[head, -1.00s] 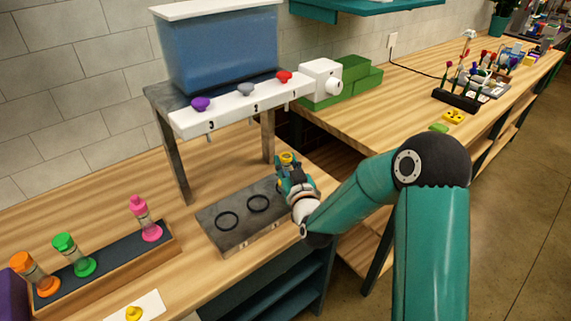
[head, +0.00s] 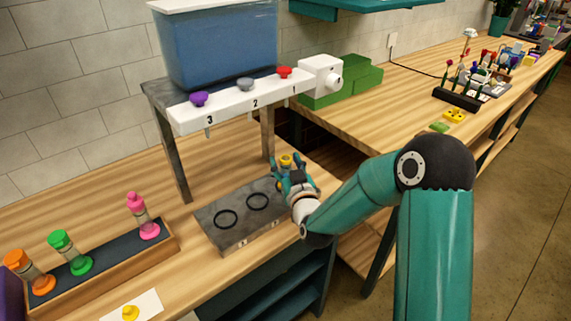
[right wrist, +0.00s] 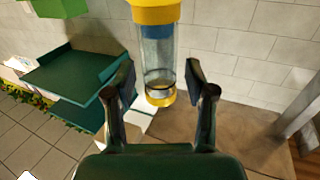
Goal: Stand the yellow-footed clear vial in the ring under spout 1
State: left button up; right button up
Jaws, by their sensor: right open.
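The yellow-footed clear vial (right wrist: 158,55) stands upright between the fingers of my right gripper (right wrist: 160,88), with a gap on both sides. Its yellow foot (right wrist: 160,98) is low between the fingertips, and a dark band crosses the glass just above it. In the head view, its yellow top (head: 286,160) shows above my open right gripper (head: 290,178), at the right end of the grey ring plate (head: 232,236). The ring under spout 1 is hidden by the gripper, so I cannot tell whether the vial is seated. My left gripper is out of view.
The dispenser (head: 225,106) has purple, grey and red knobs above spouts 3, 2 and 1. Two empty black rings (head: 227,219) show on the plate. A wooden rack (head: 115,275) at left holds orange, green and pink vials. A white card (head: 145,301) bears a yellow piece.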

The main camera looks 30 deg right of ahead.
jog(key=shift+r+p, duration=0.4)
jog(key=shift+p, duration=0.2)
jog(key=shift+r+p, duration=0.35)
jog(key=shift+p, duration=0.15)
jog(key=v, duration=0.1)
jog(key=b+v, duration=0.1)
jog(key=v, duration=0.1)
jog(key=b+v, duration=0.1)
jog(key=v, duration=0.1)
jog(key=shift+f, duration=0.35)
jog(key=b+v, duration=0.7)
jog(key=b, duration=0.8)
jog(key=shift+r+b, duration=0.25)
jog(key=shift+b, duration=0.1)
